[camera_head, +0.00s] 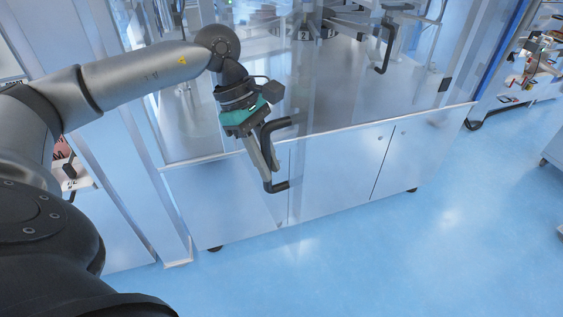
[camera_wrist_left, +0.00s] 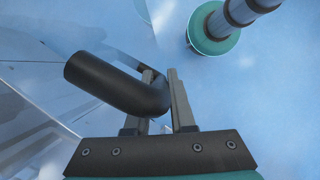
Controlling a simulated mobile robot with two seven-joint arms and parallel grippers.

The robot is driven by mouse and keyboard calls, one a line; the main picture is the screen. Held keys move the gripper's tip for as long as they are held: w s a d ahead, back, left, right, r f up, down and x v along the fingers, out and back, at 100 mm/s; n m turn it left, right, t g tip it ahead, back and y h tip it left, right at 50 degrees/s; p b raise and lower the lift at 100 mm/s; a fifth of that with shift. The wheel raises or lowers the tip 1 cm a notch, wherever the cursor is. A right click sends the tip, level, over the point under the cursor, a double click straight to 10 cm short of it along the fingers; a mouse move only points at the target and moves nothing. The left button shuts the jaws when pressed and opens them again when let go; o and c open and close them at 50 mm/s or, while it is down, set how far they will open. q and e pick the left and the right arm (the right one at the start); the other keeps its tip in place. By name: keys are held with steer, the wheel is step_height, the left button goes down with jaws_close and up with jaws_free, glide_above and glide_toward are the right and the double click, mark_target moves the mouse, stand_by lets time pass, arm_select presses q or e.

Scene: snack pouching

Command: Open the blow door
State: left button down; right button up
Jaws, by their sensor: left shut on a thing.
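A black C-shaped handle (camera_head: 268,139) is at the front of a large machine cabinet, beside a narrow vertical frame edge. The clear blow door (camera_head: 298,85) around it is hard to make out by its reflections, and I cannot tell whether it stands ajar. My left gripper (camera_head: 267,160) reaches down to the handle and is shut on its upright bar. In the left wrist view, the handle (camera_wrist_left: 112,82) bends between the two fingers of my left gripper (camera_wrist_left: 160,78). My right gripper is not in view.
A second black handle (camera_head: 388,46) is on the machine's clear front to the right. Metal lower cabinets (camera_head: 338,165) stand below. Shelves with small items (camera_head: 535,55) are at the far right. The blue floor (camera_head: 380,255) in front is clear.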

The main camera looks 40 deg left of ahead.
arm_select(q)
steer(key=shift+s+a+r, duration=0.1)
steer(key=shift+s+a, duration=0.3)
steer(key=shift+s, duration=0.15)
steer(key=c, duration=0.8)
jaws_free()
steer(key=shift+o, duration=0.2)
steer(key=p+v, duration=0.1)
steer(key=v, duration=1.4)
